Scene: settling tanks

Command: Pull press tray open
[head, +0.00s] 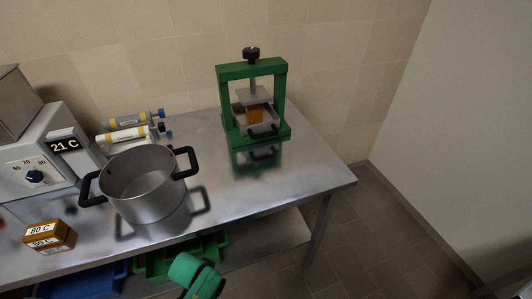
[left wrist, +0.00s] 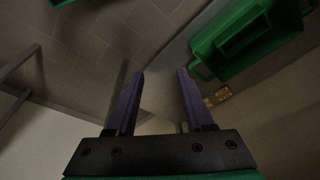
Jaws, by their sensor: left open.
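The green press (head: 224,100) stands upright on the steel table, near its back right part. Its tray (head: 262,131) is low in the frame and has a dark handle on the front. An orange-brown block (head: 255,116) sits inside the press, under the pressing plate (head: 253,94). How far in the tray sits is hard to tell. My left gripper (left wrist: 160,72) shows in the left wrist view with its purple fingers apart and nothing between them. It is away from the press. My right gripper is not seen.
A steel pot (head: 140,190) with black handles stands left of the press. An orange block labelled 80 C (head: 49,236), two cylinders (head: 128,128) and a dial unit (head: 38,165) are further left. Green bins (left wrist: 240,42) are below the table (head: 300,180). The tabletop before the press is clear.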

